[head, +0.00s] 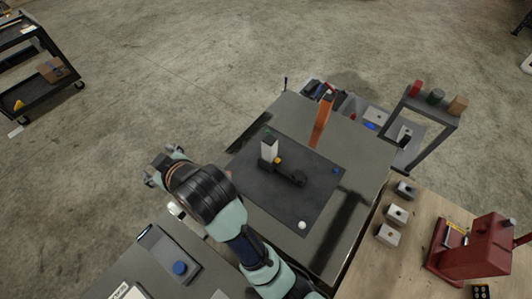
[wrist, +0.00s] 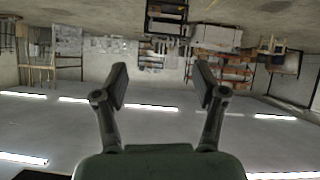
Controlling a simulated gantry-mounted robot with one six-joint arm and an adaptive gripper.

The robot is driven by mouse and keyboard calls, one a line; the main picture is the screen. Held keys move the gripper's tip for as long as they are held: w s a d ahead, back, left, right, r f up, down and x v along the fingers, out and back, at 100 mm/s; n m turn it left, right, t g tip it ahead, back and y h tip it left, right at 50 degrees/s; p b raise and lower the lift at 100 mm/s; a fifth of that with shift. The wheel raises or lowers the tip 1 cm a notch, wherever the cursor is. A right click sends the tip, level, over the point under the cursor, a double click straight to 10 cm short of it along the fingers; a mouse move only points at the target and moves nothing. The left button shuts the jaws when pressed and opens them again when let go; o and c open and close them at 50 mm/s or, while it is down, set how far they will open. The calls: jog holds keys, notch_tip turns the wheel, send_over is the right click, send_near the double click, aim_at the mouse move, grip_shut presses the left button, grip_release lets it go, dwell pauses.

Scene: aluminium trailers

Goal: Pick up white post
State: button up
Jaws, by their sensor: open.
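The white post (head: 268,150) stands upright on a dark mat (head: 300,207) on the grey table, in the head view. It is a small pale block-like column near the mat's upper left part. My gripper (head: 160,168) is to the left of the post, apart from it, at the far end of my raised arm. In the wrist view my gripper (wrist: 162,85) has its two fingers spread wide with nothing between them. The wrist view looks out at the room, upside down, and does not show the post.
A black part (head: 293,178) with a yellow piece lies right beside the post. A white ball (head: 302,225) and a blue piece (head: 336,170) are on the mat. An orange part (head: 322,122) stands behind. A red machine (head: 475,250) is at the lower right.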

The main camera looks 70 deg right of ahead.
jog(key=s+d+f+g, duration=0.2)
jog(key=s+d+f, duration=0.1)
jog(key=d, duration=0.4)
jog(key=s+d+f+g, duration=0.2)
jog(key=s+d+f, duration=0.15)
jog(key=d, duration=0.35)
jog(key=m+g+y, duration=0.1)
jog(key=g+y, duration=0.1)
jog(key=g, duration=0.1)
send_near(267, 146)
jog(key=d+f, duration=0.1)
jog(key=f, duration=0.2)
jog(key=w+d+f, duration=0.1)
jog(key=f, duration=0.1)
jog(key=shift+d+f, duration=0.2)
jog(key=shift+d, duration=0.1)
jog(key=x, duration=0.2)
jog(key=p+x, duration=0.1)
jog(key=x, duration=0.5)
jog(key=shift+w+a+r+p, duration=0.1)
jog(key=shift+w+r+p, duration=0.05)
jog(key=shift+w+p, duration=0.2)
jog(key=shift+r, duration=0.1)
grip_shut()
